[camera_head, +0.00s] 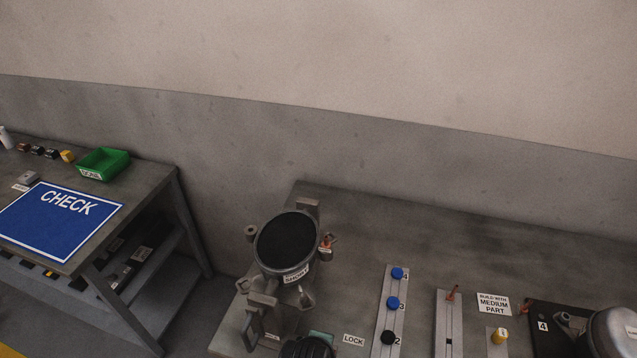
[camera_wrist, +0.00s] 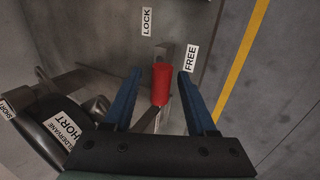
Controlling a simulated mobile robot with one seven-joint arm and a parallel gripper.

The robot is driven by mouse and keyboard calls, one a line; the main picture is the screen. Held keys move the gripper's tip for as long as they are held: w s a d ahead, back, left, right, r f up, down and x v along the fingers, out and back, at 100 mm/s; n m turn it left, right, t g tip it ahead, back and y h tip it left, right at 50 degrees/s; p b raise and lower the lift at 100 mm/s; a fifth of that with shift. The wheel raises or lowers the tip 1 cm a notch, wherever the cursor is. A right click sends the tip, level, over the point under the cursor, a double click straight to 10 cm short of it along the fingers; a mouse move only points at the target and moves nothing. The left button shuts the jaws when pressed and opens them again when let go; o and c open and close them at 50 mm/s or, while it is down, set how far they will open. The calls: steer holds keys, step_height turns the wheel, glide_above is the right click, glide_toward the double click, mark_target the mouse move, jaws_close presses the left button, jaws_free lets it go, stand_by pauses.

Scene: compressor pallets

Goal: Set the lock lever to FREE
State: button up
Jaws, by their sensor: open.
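The lock lever's red handle (camera_wrist: 160,88) stands between the two blue fingers of my gripper (camera_wrist: 160,72) in the wrist view. The gripper is open, with a finger on each side of the handle and a gap to both. A grey bar shows below the handle and a grey block just above it. The LOCK label (camera_wrist: 147,21) lies above and left of the handle; the FREE label (camera_wrist: 190,58) lies to its right, near the right fingertip.
A metal unit labelled SHORT (camera_wrist: 66,127) is close on the left of my gripper; it also shows in the head view (camera_head: 286,243). A rail with blue and black knobs (camera_head: 391,318) stands to the right. A CHECK board (camera_head: 62,222) and green bin (camera_head: 103,162) are on the left table.

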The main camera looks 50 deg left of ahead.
steer(key=v, duration=0.9)
steer(key=shift+r, duration=0.35)
steer(key=shift+s+d, duration=0.1)
steer(key=shift+s, duration=0.05)
